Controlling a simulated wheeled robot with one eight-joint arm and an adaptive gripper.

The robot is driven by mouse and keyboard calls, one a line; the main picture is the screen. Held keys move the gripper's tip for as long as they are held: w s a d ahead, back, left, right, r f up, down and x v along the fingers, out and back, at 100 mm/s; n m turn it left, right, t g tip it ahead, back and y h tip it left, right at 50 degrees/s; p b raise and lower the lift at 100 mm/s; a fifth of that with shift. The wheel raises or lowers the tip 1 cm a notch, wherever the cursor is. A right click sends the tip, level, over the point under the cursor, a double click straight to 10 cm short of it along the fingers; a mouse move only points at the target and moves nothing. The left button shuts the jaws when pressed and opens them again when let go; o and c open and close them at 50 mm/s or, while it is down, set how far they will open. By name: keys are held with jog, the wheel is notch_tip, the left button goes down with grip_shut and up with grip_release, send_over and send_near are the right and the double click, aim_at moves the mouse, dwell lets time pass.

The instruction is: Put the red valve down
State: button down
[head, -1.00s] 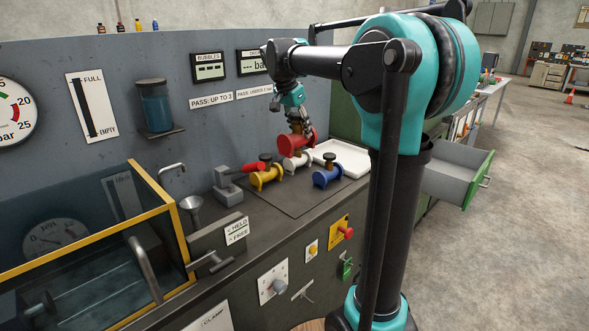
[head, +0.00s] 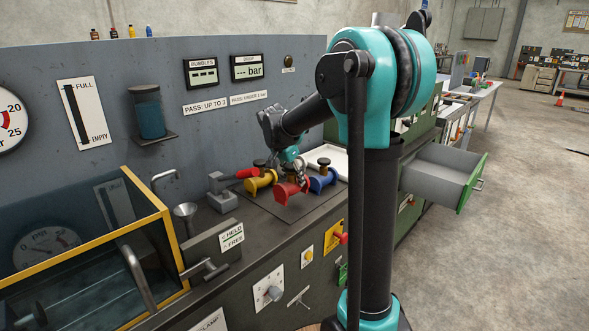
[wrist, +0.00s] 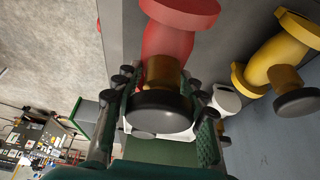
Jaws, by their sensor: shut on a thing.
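The red valve (head: 291,191) has a flanged body with a brass neck and a dark cap. It is at the dark mat (head: 278,205), between and slightly in front of the yellow valve (head: 262,181) and the blue valve (head: 322,181). I cannot tell whether it touches the mat. My gripper (head: 299,172) is above it, shut on its neck and cap. In the wrist view the red body (wrist: 172,40) lies beyond the fingers, with the cap between them. The white valve (wrist: 226,99) shows partly there, behind my gripper.
A white tray (head: 337,158) lies at the back of the bench. A grey clamp with a red handle (head: 246,173) stands left of the yellow valve. A yellow-framed glass tank (head: 131,178) is at the left. An open drawer (head: 440,172) juts out at the right.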

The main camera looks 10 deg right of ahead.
aim_at(287, 167)
jog(key=shift+f, duration=1.95)
jog(key=c, duration=0.9)
grip_release()
jog(key=shift+f, duration=0.1)
jog(key=v, duration=1.2)
jog(key=shift+d, duration=0.1)
